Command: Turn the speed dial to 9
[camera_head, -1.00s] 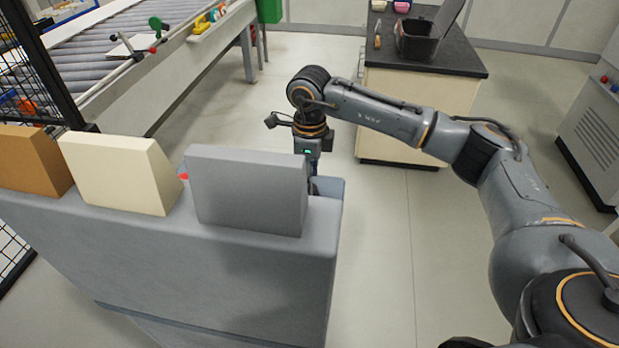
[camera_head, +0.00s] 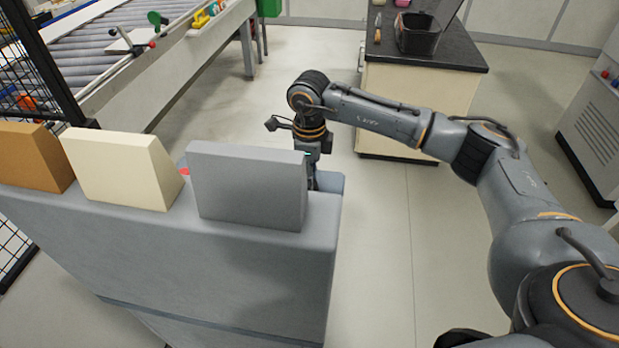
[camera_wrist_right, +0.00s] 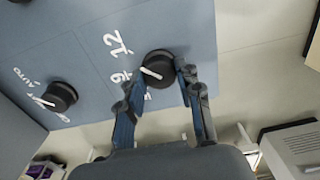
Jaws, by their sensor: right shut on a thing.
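The speed dial (camera_wrist_right: 158,67) is a round black knob with a white pointer line on a blue-grey panel (camera_wrist_right: 95,60). It shows in the right wrist view, with a white 12 and a 9 printed beside it. The pointer lies on the side toward the printed numbers; its exact mark is hard to tell. My right gripper (camera_wrist_right: 160,73) has its two fingers on either side of the dial and is shut on it. In the head view the right gripper (camera_head: 314,180) points down behind the grey block, its fingertips hidden. My left gripper is out of view.
A second black knob (camera_wrist_right: 58,97) marked AUTO sits on the same panel. Grey (camera_head: 248,187), cream (camera_head: 115,168) and brown (camera_head: 32,155) blocks stand along the machine's top (camera_head: 190,240). A dark-topped counter (camera_head: 425,58) stands behind my arm. Open floor lies to the right.

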